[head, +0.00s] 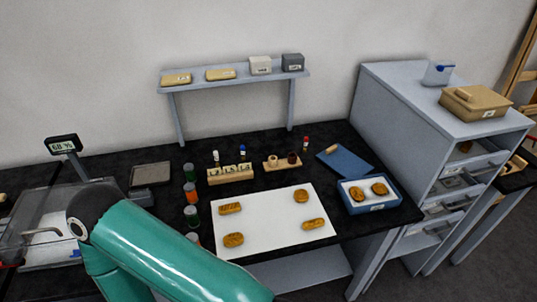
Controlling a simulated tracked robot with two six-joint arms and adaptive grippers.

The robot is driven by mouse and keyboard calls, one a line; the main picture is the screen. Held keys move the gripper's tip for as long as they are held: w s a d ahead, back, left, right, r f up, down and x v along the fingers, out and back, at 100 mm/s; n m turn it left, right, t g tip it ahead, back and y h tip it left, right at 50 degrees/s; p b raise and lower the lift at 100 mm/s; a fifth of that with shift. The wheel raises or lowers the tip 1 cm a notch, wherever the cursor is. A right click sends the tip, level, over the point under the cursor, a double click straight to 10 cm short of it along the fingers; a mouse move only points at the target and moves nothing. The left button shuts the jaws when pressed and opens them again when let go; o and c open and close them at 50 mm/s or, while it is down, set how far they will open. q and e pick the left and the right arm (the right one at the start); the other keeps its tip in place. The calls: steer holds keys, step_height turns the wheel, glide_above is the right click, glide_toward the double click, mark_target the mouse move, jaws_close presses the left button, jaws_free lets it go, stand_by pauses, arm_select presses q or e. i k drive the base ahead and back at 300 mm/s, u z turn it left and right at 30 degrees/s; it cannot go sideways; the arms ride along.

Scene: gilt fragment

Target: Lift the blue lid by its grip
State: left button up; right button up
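The blue lid (347,162) lies on the black table, behind the open blue box (397,197). A small tan grip (331,149) shows near the lid's far left edge. The lid's front edge is close to the box's back edge, and I cannot tell if they touch. The box holds two golden-brown fragments (357,193) on a white lining. A teal link of my own arm crosses the lower left of the head view, far from the lid. Neither of my grippers is in view, and nothing is seen holding the lid.
A white sheet (270,223) with several golden fragments lies left of the box. Small holders (283,163) with pegs and a row of small jars (191,195) stand nearby. A raised shelf (235,80) spans the back. A grey drawer cabinet (400,95) stands right of the lid.

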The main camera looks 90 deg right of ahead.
mark_target(345, 163)
steer(key=z, duration=0.05)
steer(key=k, duration=2.3)
steer(key=z, duration=1.3)
steer(key=i, duration=1.05)
